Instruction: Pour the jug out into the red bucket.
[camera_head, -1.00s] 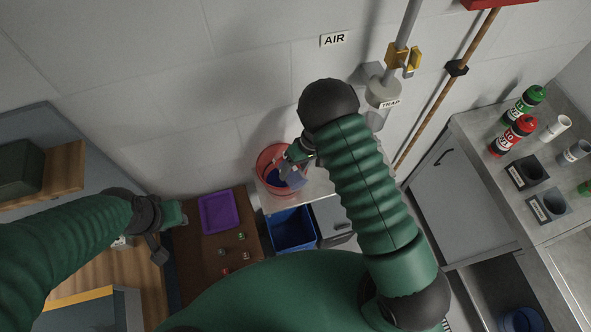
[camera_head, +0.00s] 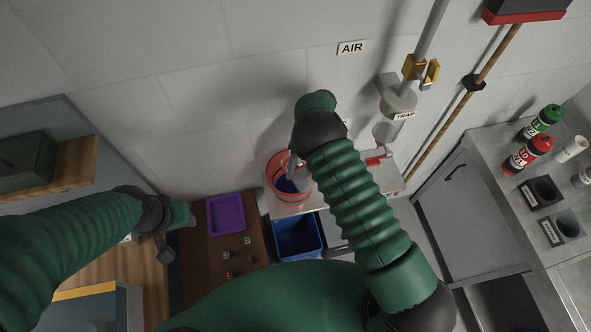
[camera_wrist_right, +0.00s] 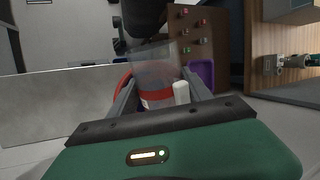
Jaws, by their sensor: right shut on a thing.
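The red bucket (camera_head: 278,189) stands on a pale ledge by the wall, with blue showing inside. The clear jug (camera_head: 296,170) is over its right side and looks tilted; my right arm partly covers it. In the right wrist view the see-through jug (camera_wrist_right: 152,58) is between the fingers of my right gripper (camera_wrist_right: 155,98), which is shut on it. A red piece of the bucket (camera_wrist_right: 122,79) shows behind it. I cannot make out any flow from the jug. My left gripper (camera_head: 170,238) hangs above the brown table, apart from the bucket; its jaws are unclear.
A blue bin (camera_head: 297,238) stands below the ledge. A purple tray (camera_head: 225,215) and several small blocks lie on the brown table (camera_head: 240,285). A trap pipe (camera_head: 398,102) is on the wall to the right.

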